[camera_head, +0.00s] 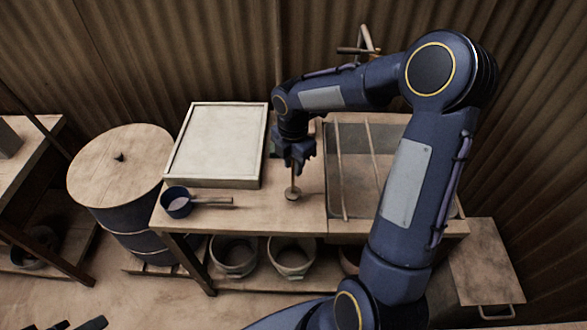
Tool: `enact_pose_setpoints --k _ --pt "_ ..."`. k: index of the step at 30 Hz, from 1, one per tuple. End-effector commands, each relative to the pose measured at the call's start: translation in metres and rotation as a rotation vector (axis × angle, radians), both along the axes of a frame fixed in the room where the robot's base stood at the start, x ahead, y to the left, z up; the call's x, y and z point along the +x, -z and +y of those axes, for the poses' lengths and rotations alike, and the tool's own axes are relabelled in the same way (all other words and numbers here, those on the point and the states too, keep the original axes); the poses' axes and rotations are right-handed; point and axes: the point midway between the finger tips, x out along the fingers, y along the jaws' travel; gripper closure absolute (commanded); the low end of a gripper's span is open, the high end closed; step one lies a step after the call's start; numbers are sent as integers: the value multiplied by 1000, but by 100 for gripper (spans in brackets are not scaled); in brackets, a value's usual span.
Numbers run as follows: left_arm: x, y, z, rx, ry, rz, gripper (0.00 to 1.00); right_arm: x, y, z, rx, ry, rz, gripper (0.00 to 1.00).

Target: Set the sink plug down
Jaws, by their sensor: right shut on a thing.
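The sink plug (293,194) is a small pale disc with a thin upright stem, in the middle of the head view. My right gripper (294,171) points down above it and is shut on the stem. The plug is upright, over the bare strip of the wooden bench (262,209) left of the sink (360,165). I cannot tell whether its disc touches the wood. Dark tips at the bottom left edge seem to be my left gripper (78,325); most of it is cut off.
A blue dipper (177,203) with a wooden handle lies left of the plug. A framed pale tray (218,144) sits behind it. A lidded barrel (120,165) stands left of the bench. Pots (291,257) stand on the lower shelf. A tap (366,42) rises behind the sink.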

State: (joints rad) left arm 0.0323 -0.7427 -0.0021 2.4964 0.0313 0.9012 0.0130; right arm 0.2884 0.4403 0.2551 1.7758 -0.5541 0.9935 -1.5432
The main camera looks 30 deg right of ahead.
Motion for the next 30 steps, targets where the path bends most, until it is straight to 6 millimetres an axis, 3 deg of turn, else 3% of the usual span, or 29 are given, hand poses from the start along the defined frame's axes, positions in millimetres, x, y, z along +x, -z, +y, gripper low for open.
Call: enact_pose_setpoints --k 9,20,21,26,30 --pt "0 -1 0 0 0 0 64 5 38 -4 0 -1 2 100" --pt "0 2 0 0 0 0 64 5 43 -4 -1 0 0 100" --pt "0 2 0 0 0 0 64 5 42 -4 -1 0 0 71" --pt "0 1 0 0 0 0 64 5 42 -4 0 0 0 52" --pt "0 1 0 0 0 0 64 5 41 -4 0 0 0 52"
